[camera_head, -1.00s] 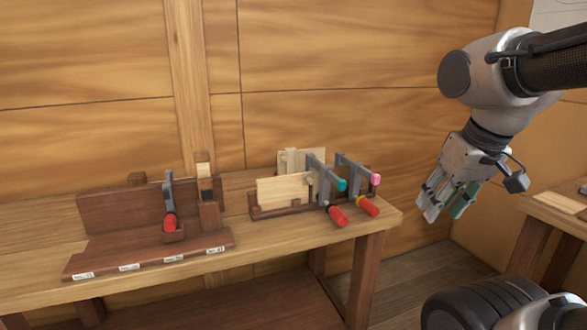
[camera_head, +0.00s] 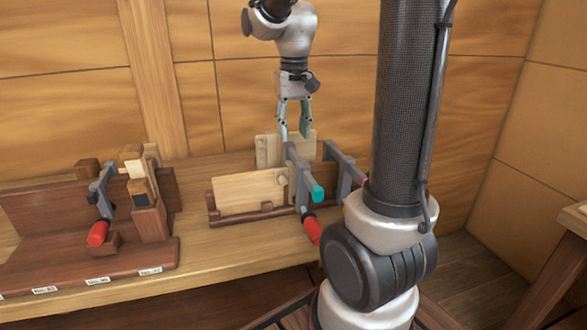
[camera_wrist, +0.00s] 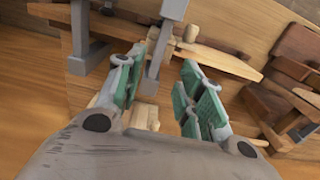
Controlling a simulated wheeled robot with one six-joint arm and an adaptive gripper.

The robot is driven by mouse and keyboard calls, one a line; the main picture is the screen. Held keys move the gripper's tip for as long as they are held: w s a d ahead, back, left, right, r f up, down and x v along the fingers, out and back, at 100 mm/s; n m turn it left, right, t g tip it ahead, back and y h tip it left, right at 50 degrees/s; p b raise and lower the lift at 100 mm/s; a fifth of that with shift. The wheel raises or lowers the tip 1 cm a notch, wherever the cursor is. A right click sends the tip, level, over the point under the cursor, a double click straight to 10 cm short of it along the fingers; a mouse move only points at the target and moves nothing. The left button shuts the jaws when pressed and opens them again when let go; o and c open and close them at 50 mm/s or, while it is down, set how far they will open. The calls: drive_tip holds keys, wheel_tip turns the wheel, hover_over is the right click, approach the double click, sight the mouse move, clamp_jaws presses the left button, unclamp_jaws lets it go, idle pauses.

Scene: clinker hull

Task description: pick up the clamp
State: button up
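A grey bar clamp (camera_head: 303,180) with a teal tip and red handle sits on the wooden holder on the bench. A second grey clamp (camera_head: 343,165) stands just right of it, partly hidden by my arm. A third clamp (camera_head: 104,190) with a red handle stands in the left rack. My gripper (camera_head: 294,137) points down at the back end of the teal-tipped clamp. In the wrist view my gripper (camera_wrist: 163,62) is open, green pads apart, with a grey clamp bar (camera_wrist: 158,55) between or just beyond the fingertips. I see no contact.
The holder's pale board (camera_head: 248,192) is left of the teal-tipped clamp, with another pale board (camera_head: 268,152) behind. The dark rack (camera_head: 130,262) with labels stands further left. The wooden wall is close behind the bench. Bare bench top (camera_head: 225,250) lies in front.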

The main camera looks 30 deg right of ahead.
sight(295, 154)
drive_tip(key=f, duration=0.7)
drive_tip(key=shift+d+f, duration=0.2)
drive_tip(key=shift+f, duration=0.2)
drive_tip(key=shift+s+f, duration=0.1)
clamp_jaws()
